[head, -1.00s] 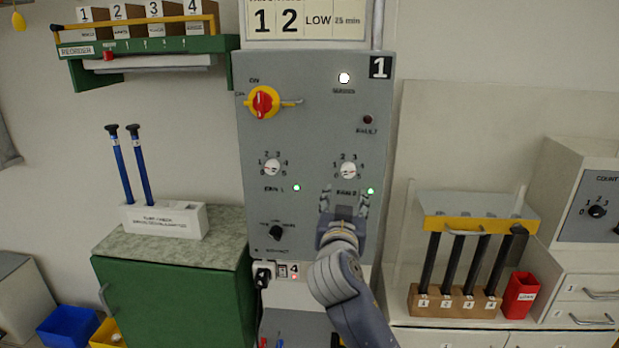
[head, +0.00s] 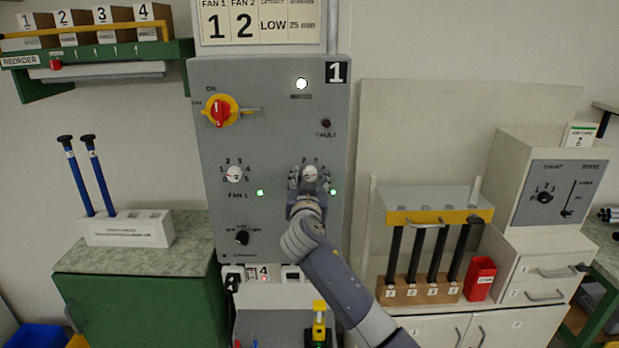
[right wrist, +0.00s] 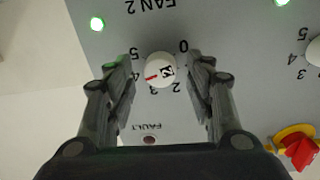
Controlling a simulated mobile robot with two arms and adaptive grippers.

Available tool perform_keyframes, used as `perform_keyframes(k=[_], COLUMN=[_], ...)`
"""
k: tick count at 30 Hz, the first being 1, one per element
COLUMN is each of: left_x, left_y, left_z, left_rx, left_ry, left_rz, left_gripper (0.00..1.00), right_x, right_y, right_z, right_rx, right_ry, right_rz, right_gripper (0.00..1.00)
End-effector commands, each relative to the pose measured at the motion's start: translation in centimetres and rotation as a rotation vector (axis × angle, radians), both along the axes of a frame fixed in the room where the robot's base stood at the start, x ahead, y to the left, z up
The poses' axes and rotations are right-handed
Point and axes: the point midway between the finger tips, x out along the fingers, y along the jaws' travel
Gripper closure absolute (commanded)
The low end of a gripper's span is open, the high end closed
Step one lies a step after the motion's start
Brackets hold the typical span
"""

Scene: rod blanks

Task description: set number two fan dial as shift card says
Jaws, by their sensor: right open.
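The shift card (head: 258,22) above the grey panel reads 1 under FAN 1, 2 under FAN 2, then LOW and 25 min. The fan 2 dial (head: 311,173) is a round white knob on the panel. In the right wrist view the fan 2 dial (right wrist: 160,70) appears upside down, its red mark pointing near 4, toward the 3 side. My right gripper (head: 309,180) is at this dial. In the wrist view its open fingers (right wrist: 160,75) stand either side of the knob, with gaps showing. My left gripper is out of view.
The fan 1 dial (head: 234,174) is left of fan 2. A red-yellow main switch (head: 220,111) sits above it and a black knob (head: 242,237) below. Green lamps (head: 260,192) are lit. A rack with black rods (head: 430,217) stands right of the panel.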

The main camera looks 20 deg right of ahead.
Motion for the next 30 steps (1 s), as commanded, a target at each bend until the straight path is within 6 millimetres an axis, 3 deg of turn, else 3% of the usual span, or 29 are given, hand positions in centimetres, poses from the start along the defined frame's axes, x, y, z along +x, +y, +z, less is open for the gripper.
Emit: perform_keyframes(k=[10,16,30], left_x=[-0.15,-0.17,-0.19], left_y=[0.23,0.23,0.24], left_z=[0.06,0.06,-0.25], left_rx=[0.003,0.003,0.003], left_ry=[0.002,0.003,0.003], left_rz=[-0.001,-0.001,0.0], left_gripper=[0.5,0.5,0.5], right_x=[0.25,0.24,0.23], right_y=[-0.09,-0.09,-0.12], right_z=[-0.05,-0.05,-0.14], right_rx=[-0.001,-0.001,-0.069], right_ry=[0.0,0.0,0.02], right_rz=[0.0,0.0,0.0], right_gripper=[0.51,0.94,0.95])
